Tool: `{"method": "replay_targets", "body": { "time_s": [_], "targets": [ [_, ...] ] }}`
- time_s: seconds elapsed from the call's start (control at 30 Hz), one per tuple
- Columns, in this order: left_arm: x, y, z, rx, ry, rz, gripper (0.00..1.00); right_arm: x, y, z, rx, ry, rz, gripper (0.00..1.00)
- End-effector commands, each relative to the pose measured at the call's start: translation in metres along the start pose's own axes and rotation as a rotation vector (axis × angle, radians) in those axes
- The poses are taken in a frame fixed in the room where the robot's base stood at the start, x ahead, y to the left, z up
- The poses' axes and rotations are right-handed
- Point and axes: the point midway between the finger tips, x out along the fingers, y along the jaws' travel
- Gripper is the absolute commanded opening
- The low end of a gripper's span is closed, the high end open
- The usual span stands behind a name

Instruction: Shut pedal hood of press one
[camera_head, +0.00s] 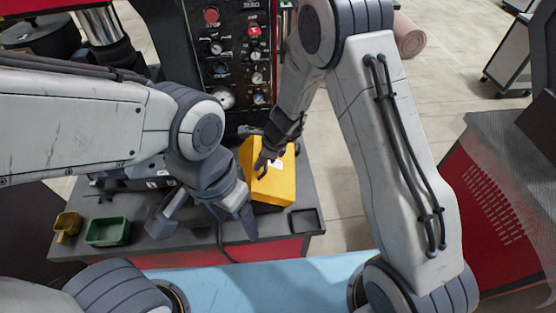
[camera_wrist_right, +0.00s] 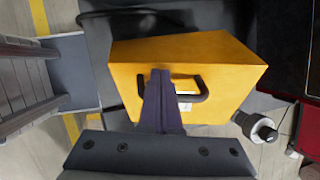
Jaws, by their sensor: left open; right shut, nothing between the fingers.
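The yellow pedal hood (camera_head: 276,184) is a box with a dark handle, standing on the dark bench at the foot of the control panel. In the right wrist view the hood (camera_wrist_right: 220,50) fills the middle, with its handle (camera_wrist_right: 203,90) on the face towards me. My right gripper (camera_head: 264,160) is shut and empty at the handle. Its fingers (camera_wrist_right: 160,76) cover the handle's left end; I cannot tell whether they touch it. My left gripper (camera_head: 203,222) is open and empty, to the left of the hood above the bench. Whether the hood is fully down is unclear.
The control panel (camera_head: 235,78) with knobs and buttons rises behind the hood. A green bin (camera_head: 108,231) and a small yellow bin (camera_head: 67,225) sit at the bench's left end. A red machine (camera_head: 500,213) stands at the right, with open floor between.

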Motion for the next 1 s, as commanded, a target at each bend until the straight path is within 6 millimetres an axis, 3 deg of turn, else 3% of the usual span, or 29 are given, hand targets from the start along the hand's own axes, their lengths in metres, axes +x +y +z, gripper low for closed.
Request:
{"method": "replay_targets", "body": {
  "time_s": [0.4,1.0],
  "targets": [
    [0.014,-0.001,0.001,-0.003,0.0,0.0,0.71,0.037,0.012,0.032,0.002,0.0,0.0,0.0],
    [0.016,-0.001,0.001,-0.003,0.0,0.0,0.71,0.046,0.014,0.037,0.004,0.001,-0.002,0.0]
  ]
}}
